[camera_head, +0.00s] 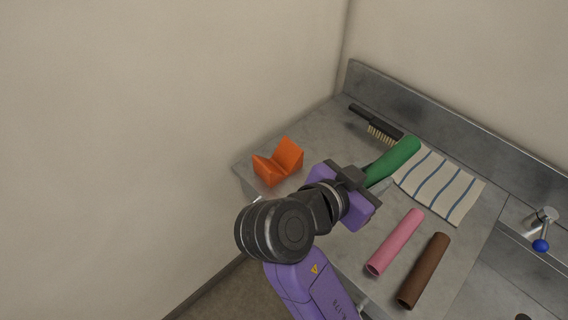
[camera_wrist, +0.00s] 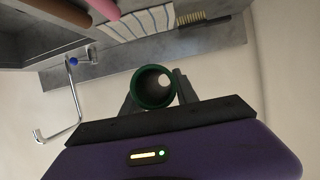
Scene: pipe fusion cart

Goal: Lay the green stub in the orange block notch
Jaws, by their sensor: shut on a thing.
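The green stub (camera_head: 394,160) is a hollow tube held in my gripper (camera_head: 367,181), over the counter beside the striped cloth in the head view. My gripper is shut on it, and the fingers are mostly hidden there. In the wrist view the green stub (camera_wrist: 153,87) shows end-on as a ring between the fingers of my gripper (camera_wrist: 153,100). The orange block (camera_head: 278,163) stands on the counter's left part, its V-shaped notch facing up and empty. It is apart from the stub, to the left of my gripper. The wrist view does not show the block.
A pink tube (camera_head: 395,243) and a brown tube (camera_head: 424,271) lie on the counter (camera_head: 325,133) at the right front. A striped cloth (camera_head: 439,186) and a black-handled brush (camera_head: 377,124) lie towards the raised back edge. A blue-knobbed fitting (camera_head: 541,244) is at far right. Counter around the block is clear.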

